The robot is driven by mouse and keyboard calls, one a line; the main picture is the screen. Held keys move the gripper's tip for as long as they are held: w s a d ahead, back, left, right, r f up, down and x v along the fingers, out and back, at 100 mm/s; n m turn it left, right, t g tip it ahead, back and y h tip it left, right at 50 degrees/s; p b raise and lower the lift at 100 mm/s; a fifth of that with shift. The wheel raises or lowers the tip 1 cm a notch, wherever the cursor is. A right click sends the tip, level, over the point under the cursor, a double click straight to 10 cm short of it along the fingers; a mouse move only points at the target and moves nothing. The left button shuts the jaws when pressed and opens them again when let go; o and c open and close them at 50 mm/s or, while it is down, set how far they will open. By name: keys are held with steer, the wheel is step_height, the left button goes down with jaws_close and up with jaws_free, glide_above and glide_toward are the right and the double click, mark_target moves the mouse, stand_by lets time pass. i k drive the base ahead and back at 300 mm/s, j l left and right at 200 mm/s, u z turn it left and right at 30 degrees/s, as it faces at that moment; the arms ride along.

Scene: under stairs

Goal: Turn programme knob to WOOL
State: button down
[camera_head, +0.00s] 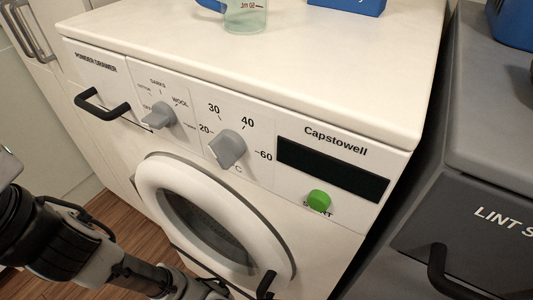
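The programme knob (162,115) is a grey dial with a raised grip on the white washing machine's front panel, between the powder drawer and the temperature knob. Small labels ring it, among them OFF at its left, DARKS above and WOOL (180,101) at its upper right. I cannot tell for sure which label it points at. My arm (75,245) reaches in from the lower left, below the panel and in front of the machine. No gripper fingers show; the arm's far end runs out at the bottom edge. Nothing of mine touches the knob.
The black powder drawer handle (101,106) juts out left of the knob. The grey temperature knob (228,149), dark display (333,170) and green start button (319,200) lie to the right. The round door (212,220) is below. A grey machine (480,150) stands at right.

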mark_target(162, 115)
steer(key=k+j+u, duration=0.7)
steer(key=i, duration=0.1)
